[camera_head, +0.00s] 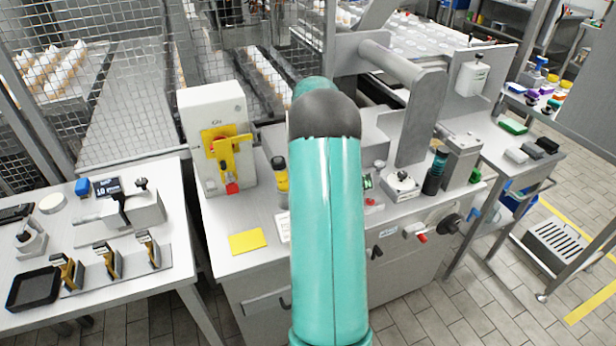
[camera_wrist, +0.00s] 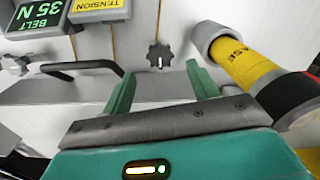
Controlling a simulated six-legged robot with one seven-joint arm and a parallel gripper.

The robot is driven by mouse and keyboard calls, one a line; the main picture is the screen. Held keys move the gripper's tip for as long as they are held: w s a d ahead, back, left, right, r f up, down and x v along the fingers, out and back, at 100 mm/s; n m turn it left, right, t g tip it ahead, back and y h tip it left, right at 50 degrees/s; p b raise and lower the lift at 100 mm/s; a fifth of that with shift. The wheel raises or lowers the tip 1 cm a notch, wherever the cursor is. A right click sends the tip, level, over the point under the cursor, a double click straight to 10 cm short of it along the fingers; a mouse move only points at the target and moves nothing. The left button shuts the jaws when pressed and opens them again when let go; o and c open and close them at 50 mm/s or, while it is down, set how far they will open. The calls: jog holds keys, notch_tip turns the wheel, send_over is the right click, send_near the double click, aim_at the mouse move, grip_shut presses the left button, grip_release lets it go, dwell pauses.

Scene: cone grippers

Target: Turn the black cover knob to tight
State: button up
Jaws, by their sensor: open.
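The black cover knob (camera_wrist: 160,55) is a small lobed knob with a white mark on it, on a pale panel in the upper middle of the wrist view. My gripper (camera_wrist: 161,68) is open, its two green fingers apart with nothing between them. In the picture the knob lies between and slightly beyond the fingertips; no contact shows. In the head view my teal arm (camera_head: 328,230) covers the middle of the workbench, and I cannot make out the gripper or this knob there.
In the wrist view, a yellow and black grease cylinder (camera_wrist: 246,62) lies close to the right finger. A black bar handle (camera_wrist: 90,68), a grey lobed knob (camera_wrist: 15,65) and a belt display (camera_wrist: 40,15) reading 35 N are at left. A yellow-fronted machine (camera_head: 220,145) stands left of my arm.

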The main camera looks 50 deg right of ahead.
notch_tip(320, 180, up, 8)
jog(key=shift+r, duration=0.2)
dwell(0.3)
